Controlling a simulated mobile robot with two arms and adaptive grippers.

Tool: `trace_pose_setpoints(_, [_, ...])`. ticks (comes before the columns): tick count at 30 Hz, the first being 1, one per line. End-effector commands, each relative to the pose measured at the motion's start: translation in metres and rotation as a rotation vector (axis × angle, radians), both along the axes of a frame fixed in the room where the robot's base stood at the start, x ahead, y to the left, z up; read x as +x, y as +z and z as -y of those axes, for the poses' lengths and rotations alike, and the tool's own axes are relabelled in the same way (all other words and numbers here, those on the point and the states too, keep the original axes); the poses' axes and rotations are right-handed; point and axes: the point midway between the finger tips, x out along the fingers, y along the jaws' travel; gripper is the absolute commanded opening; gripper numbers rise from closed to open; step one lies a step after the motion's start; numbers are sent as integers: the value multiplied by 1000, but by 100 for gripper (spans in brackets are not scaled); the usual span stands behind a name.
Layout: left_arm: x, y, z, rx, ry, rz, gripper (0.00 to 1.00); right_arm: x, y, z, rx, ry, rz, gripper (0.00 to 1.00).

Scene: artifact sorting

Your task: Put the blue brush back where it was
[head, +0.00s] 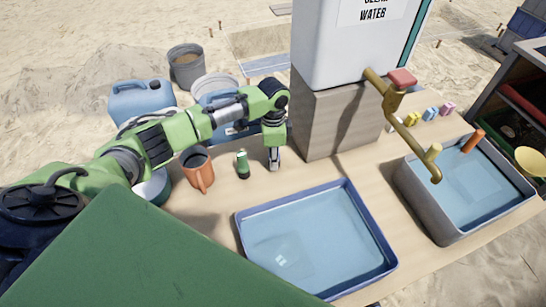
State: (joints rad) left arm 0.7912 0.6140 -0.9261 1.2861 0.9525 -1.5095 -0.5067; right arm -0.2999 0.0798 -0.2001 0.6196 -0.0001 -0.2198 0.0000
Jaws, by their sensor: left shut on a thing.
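My left gripper (274,158) points down over the wooden table, just left of the grey-brown block. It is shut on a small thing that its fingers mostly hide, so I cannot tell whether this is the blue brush. A small blue item (430,113) stands in a row with yellow and pink ones at the back right, behind the tap; it is too small to identify. My right gripper is not in view.
A green bottle (243,164) and an orange-brown mug (198,170) stand left of my gripper. A blue-rimmed water tray (241,228) lies in front. The white water tank (335,55), brass tap (412,130) and grey basin (418,205) are to the right.

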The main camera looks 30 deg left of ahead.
Motion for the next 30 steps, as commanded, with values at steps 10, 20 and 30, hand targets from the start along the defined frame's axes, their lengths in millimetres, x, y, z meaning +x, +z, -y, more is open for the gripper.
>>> trace_pose_setpoints(10, [0,-5,0,-1,0,1,6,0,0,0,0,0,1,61])
trace_pose_setpoints(20, [0,-7,0,0,1,0,43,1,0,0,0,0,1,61])
trace_pose_setpoints(30, [1,10,0,-1,1,3,43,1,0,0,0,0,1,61])
